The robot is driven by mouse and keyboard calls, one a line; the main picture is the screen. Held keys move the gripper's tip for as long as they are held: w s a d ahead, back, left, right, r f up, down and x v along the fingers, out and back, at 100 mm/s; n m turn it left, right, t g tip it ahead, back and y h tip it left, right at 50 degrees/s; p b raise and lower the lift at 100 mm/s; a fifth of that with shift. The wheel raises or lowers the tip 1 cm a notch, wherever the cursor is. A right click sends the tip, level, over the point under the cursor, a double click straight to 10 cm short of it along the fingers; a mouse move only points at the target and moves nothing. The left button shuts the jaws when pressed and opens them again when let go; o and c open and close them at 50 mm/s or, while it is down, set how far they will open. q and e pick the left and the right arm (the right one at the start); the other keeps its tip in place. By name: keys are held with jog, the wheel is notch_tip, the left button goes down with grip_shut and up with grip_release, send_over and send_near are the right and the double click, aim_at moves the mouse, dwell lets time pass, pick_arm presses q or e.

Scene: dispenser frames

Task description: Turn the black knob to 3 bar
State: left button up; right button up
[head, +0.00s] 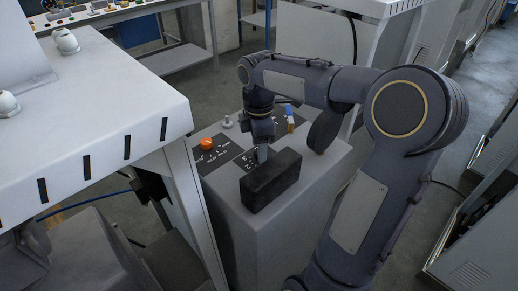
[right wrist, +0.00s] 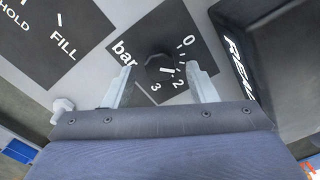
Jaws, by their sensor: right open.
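The black knob (right wrist: 160,66) sits on a dark dial plate (right wrist: 187,15) marked 0, 2, 3 and "bar" in the right wrist view. In the head view my right gripper (head: 262,153) points down at the dial plate, and the knob is hidden there. My left gripper is not in view.
A black block (head: 270,182) stands close beside the dial on the grey cabinet top (head: 315,175). An orange knob (head: 207,143) on another dark plate, a pale knob (head: 228,122) and a blue-topped item (head: 290,116) are near. A white table (head: 110,95) stands at left.

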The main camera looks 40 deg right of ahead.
jog(key=shift+f, duration=0.4)
jog(key=c, duration=1)
